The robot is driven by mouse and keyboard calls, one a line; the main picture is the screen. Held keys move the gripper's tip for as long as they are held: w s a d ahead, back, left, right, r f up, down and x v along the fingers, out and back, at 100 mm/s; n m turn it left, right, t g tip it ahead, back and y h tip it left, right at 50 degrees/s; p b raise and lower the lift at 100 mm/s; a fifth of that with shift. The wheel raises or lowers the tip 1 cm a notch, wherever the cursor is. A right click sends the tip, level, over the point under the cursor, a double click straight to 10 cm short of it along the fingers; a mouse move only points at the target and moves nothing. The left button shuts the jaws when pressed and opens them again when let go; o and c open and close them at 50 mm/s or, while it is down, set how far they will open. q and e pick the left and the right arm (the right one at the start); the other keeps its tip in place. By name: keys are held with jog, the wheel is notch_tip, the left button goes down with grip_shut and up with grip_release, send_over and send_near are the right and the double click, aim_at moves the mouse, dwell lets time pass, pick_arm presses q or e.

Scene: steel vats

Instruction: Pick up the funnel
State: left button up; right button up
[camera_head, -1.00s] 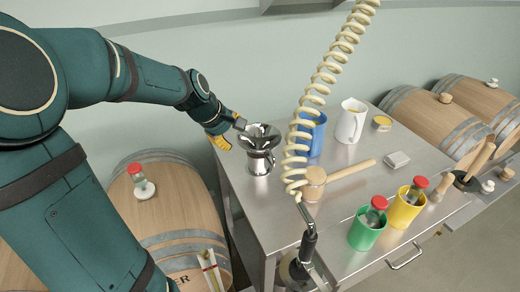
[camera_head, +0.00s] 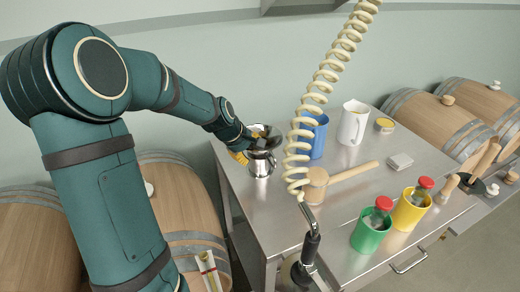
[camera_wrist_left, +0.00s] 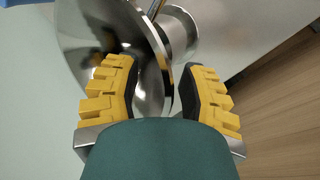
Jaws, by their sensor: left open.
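The shiny steel funnel (camera_head: 267,132) is at the small steel jug (camera_head: 261,165) on the table's back left corner. Its wide cone is partly hidden by my left gripper (camera_head: 246,148) in the head view. In the left wrist view the funnel's cone (camera_wrist_left: 147,95) lies between the two yellow-padded fingers, its rim crossing the gap near the right finger. My left gripper (camera_wrist_left: 160,85) is open around it. I cannot tell whether a finger touches it. My right gripper is not in view.
A coiled hose (camera_head: 318,85) hangs in front, right of the jug. Barrels (camera_head: 190,195) stand left of the table.

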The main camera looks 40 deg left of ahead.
pick_arm(q)
grip_shut()
dwell(0.3)
notch_tip(320, 180, up, 10)
jog(key=p, duration=0.3)
dwell(0.7)
